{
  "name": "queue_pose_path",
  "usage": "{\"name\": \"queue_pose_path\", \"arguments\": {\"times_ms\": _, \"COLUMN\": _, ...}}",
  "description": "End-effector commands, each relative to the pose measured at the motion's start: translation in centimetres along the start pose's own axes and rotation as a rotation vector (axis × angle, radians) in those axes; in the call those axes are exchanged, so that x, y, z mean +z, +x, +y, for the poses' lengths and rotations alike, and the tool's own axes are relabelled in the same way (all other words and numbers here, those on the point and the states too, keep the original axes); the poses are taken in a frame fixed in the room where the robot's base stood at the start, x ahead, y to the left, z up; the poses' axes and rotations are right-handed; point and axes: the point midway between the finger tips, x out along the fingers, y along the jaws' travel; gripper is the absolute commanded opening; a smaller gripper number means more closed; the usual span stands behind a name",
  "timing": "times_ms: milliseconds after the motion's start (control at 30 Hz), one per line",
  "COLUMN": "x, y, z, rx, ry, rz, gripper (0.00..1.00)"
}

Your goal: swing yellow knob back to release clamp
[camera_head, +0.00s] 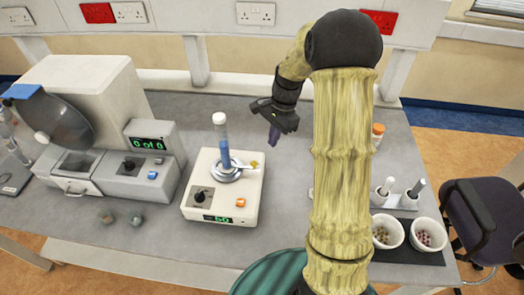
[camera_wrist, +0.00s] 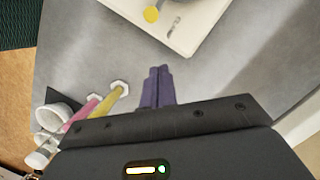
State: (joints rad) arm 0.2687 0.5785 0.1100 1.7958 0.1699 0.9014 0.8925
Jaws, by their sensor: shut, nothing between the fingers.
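The yellow knob (camera_head: 254,164) is at the right side of the clamp ring (camera_head: 227,174) on top of a cream mixer unit (camera_head: 196,209). The knob also shows in the wrist view (camera_wrist: 151,14), near the top edge. A tube with blue contents and a white cap (camera_head: 224,145) stands upright in the clamp. My gripper (camera_head: 273,137) is above the bench, to the right of the mixer and apart from the knob. Its purple fingers, also in the wrist view (camera_wrist: 157,88), are together with nothing between them.
A grey machine with a "0 of 0" display (camera_head: 151,143) stands left of the mixer. White bowls of tablets (camera_head: 387,231) and a holder with pestles (camera_head: 404,201) are at the right. Two small round items (camera_head: 135,221) lie at the front left. The bench between mixer and gripper is clear.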

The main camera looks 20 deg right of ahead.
Motion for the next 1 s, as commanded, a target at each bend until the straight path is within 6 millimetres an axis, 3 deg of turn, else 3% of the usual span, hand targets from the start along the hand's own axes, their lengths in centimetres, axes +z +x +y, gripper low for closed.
{"name": "queue_pose_path", "arguments": {"times_ms": 167, "x": 0.1, "y": 3.1, "z": 0.1, "rx": 0.004, "ry": -0.001, "rz": -0.003, "gripper": 0.0}}
{"name": "queue_pose_path", "arguments": {"times_ms": 400, "x": 3.2, "y": 4.4, "z": 0.0, "rx": 0.002, "ry": -0.004, "rz": 0.0, "gripper": 0.0}}
{"name": "queue_pose_path", "arguments": {"times_ms": 1000, "x": 3.9, "y": 4.8, "z": -0.1, "rx": -0.001, "ry": 0.002, "rz": 0.001, "gripper": 0.0}}
